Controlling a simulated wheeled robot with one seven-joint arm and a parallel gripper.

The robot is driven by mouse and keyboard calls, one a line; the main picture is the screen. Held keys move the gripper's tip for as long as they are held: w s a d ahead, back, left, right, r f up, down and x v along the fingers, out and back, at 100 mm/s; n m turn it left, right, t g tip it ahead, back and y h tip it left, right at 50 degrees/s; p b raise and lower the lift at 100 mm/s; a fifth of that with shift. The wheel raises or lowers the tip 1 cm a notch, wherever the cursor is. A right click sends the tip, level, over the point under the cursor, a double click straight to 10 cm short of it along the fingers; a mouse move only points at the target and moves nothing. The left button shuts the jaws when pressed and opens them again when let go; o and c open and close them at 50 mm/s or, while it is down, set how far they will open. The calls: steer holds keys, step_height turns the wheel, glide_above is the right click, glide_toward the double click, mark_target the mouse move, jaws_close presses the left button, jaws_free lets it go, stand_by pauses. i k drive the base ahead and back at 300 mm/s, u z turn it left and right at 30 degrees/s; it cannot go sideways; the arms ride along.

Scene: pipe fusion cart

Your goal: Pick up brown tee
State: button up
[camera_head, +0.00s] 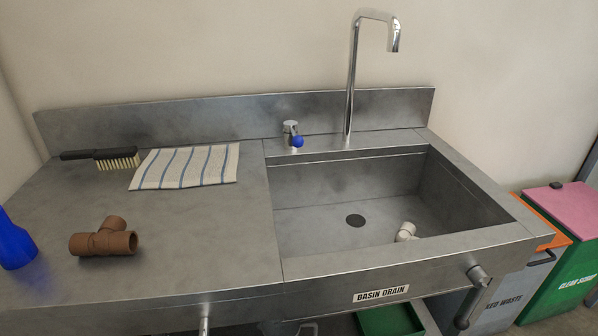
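The brown tee (104,239) is a short pipe fitting with three openings.
A blue object (15,243) stands left of the tee at the picture edge. A brush (105,157) and a striped cloth (186,167) lie behind it. Right are the sink basin (300,205) with a white fitting (405,232), a tall faucet (352,85) and bins (570,262).

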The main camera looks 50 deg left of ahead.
mark_target(111, 238)
steer(key=z, duration=0.25)
steer(key=i, duration=0.5)
steer(key=u, duration=3.8)
steer(key=i, duration=0.5)
steer(key=z, duration=0.05)
steer(key=k, duration=1)
steer(key=u, duration=0.9)
steer(key=i, duration=0.75)
